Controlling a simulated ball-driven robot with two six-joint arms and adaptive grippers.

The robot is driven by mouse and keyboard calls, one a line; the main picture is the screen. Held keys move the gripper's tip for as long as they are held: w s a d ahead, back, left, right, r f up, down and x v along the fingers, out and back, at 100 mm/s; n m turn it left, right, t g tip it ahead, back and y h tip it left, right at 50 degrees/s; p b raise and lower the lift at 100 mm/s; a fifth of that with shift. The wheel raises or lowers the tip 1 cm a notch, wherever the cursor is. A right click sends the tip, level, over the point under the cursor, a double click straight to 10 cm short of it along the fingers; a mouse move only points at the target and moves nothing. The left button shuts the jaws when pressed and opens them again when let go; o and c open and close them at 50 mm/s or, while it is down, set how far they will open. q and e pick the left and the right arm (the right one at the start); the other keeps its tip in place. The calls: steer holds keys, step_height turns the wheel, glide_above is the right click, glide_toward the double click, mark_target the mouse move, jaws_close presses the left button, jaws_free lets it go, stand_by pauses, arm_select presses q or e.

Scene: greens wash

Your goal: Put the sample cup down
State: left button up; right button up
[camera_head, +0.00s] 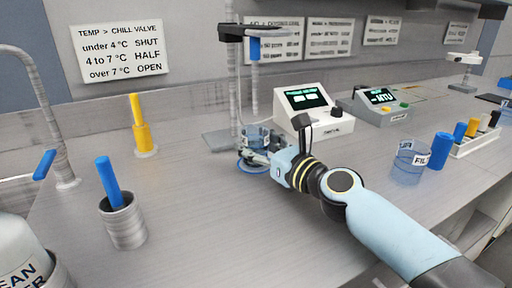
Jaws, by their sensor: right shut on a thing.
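My right gripper (262,153) reaches in from the lower right and is shut on a small clear bluish sample cup (256,134). The cup looks upright, in front of the metal stand's post. A blue ring (248,167) shows just under the gripper. The gripper hides part of the cup and the ring, and I cannot tell whether the cup touches anything below. My left gripper is not in view.
A white meter (313,110) and a grey meter (380,105) stand behind and right of the gripper. A clear cup (411,157) stands at right by a blue cylinder (439,151). A metal holder (122,222) and yellow valve handle (141,130) stand left. The middle-left counter (205,215) is clear.

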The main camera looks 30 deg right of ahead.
steer(key=shift+f, duration=0.15)
steer(key=o, duration=1.3)
steer(key=shift+o, duration=0.2)
steer(key=shift+r, duration=0.2)
steer(key=s, duration=0.4)
steer(key=s+d+b, duration=0.1)
steer(key=s, duration=0.3)
steer(key=s+d+b, duration=0.1)
steer(key=s, duration=0.3)
